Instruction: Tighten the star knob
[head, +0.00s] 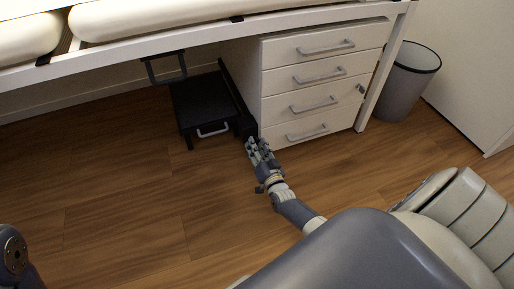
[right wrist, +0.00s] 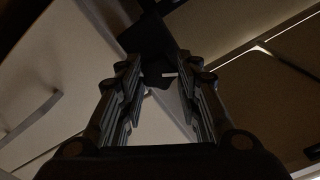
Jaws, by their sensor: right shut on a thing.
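The star knob (right wrist: 157,72) shows in the right wrist view as a dark shape between the fingertips of my right gripper (right wrist: 152,82). The fingers are shut on it, with a gap between them filled by the knob at the tips. The knob's lobes are too dark to make out. In the head view my right gripper (head: 257,146) reaches to the dark block at the foot of a black rail, beside the drawer unit's front left corner. The gripper hides the knob there. My left gripper is out of view.
A black low platform (head: 203,101) with a silver handle stands left of the white drawer unit (head: 313,89), under the white bed or bench frame (head: 215,36). A grey waste bin (head: 408,84) stands to the right. The wooden floor (head: 110,185) at left is clear.

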